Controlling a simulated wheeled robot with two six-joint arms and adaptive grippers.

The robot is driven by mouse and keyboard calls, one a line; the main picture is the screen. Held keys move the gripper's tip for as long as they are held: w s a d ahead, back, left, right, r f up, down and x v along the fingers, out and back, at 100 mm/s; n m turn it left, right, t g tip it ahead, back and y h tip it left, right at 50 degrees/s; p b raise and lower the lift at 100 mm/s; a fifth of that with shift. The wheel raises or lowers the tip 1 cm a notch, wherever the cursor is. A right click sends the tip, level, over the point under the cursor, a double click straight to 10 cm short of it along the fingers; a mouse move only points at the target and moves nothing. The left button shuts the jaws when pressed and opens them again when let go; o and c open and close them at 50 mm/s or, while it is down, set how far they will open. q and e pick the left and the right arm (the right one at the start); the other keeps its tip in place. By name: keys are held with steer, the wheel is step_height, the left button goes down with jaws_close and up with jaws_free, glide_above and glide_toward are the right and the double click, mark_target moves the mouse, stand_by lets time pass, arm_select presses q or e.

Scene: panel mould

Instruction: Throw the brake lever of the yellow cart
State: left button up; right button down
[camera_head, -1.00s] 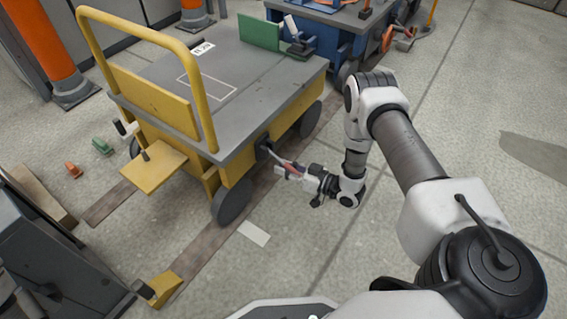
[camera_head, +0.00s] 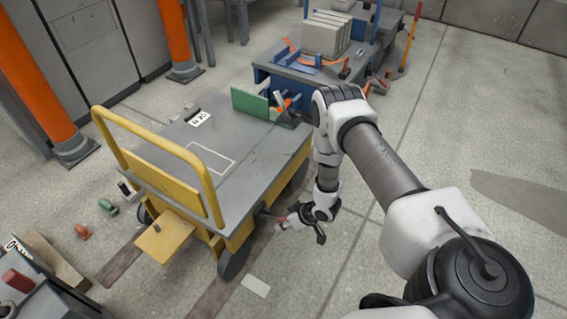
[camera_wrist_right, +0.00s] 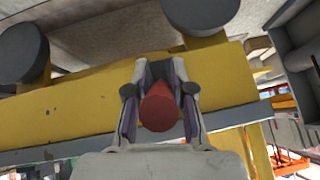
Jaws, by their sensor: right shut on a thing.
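The yellow cart (camera_head: 240,231) stands left of my right arm, with a grey deck and a yellow push handle. Its brake lever (camera_head: 268,215) sticks out from the side that faces my right gripper (camera_head: 289,219). In the right wrist view the red grip of the lever (camera_wrist_right: 159,108) sits between the two fingers of my right gripper (camera_wrist_right: 160,90), which are closed on it. The yellow side of the cart (camera_wrist_right: 75,105) and two dark wheels (camera_wrist_right: 24,52) show behind. The lever's pivot is hidden in the wrist view. My left gripper is not in view.
Orange posts (camera_head: 35,90) stand at the left, and a dark bench (camera_head: 40,292) is at the lower left. The floor at right is open.

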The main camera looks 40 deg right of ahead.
steer(key=shift+w+r+g+h+p, duration=0.3)
steer(key=shift+r+g+p, duration=0.1)
steer(key=shift+r+g, duration=0.15)
steer(key=c, duration=1)
jaws_free()
steer(key=shift+a, duration=0.1)
steer(key=shift+o, duration=0.2)
steer(key=shift+f, duration=0.1)
steer(key=v, duration=1.2)
